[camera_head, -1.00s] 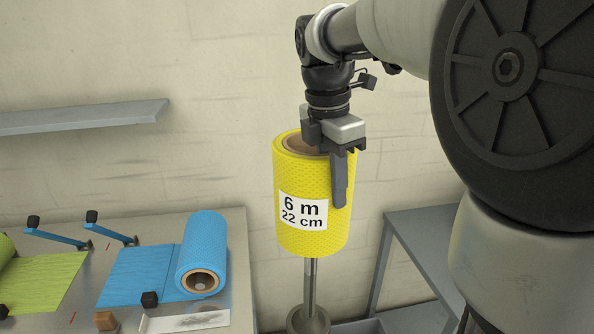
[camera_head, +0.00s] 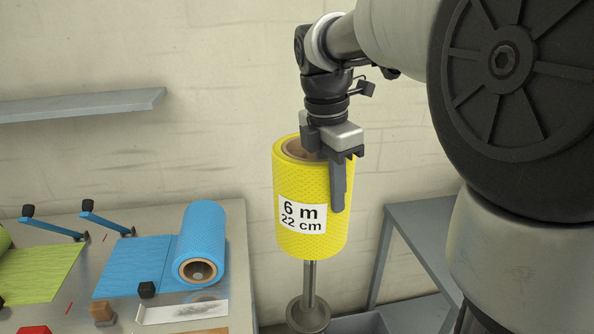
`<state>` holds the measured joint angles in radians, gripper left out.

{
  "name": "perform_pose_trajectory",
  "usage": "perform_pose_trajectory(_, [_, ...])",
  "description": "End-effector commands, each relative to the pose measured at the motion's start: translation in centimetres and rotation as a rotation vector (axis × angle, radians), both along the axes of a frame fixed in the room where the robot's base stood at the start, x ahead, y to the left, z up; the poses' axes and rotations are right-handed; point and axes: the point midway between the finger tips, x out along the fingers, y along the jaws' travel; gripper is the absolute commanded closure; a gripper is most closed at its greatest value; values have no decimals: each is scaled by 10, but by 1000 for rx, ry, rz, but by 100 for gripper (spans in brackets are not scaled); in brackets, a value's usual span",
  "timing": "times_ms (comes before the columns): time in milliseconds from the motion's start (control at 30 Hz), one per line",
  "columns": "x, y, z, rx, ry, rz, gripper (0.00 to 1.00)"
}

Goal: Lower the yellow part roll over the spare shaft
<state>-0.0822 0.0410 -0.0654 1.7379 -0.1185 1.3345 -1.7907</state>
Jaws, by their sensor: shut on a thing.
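The yellow part roll (camera_head: 292,235) hangs upright under my arm, with a white label reading "6 m 22 cm" on its side. My gripper (camera_head: 335,172) is shut on the roll's wall at the top right. One finger lies down the outside, and the other is hidden, apparently inside the brown core (camera_head: 296,149). The spare shaft (camera_head: 309,280) is a grey upright post on a round base (camera_head: 308,313). Its lower part shows below the roll, and its upper part is hidden by the roll. The roll's lower edge is above the base, with a gap between.
A work table (camera_head: 235,270) at left carries a blue roll (camera_head: 203,240) with its sheet spread out, green cloth (camera_head: 42,273) and blue clamp arms (camera_head: 108,222). A grey shelf (camera_head: 80,106) is on the wall. A grey bench (camera_head: 425,235) stands right of the shaft.

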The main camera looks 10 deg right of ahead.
Motion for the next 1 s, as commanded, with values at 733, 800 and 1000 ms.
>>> perform_pose_trajectory(733, [0,0,-50,0,-3,-1,100])
perform_pose_trajectory(800, [0,0,-54,0,-3,-1,100])
perform_pose_trajectory(1000, [0,0,-68,0,-3,0,100])
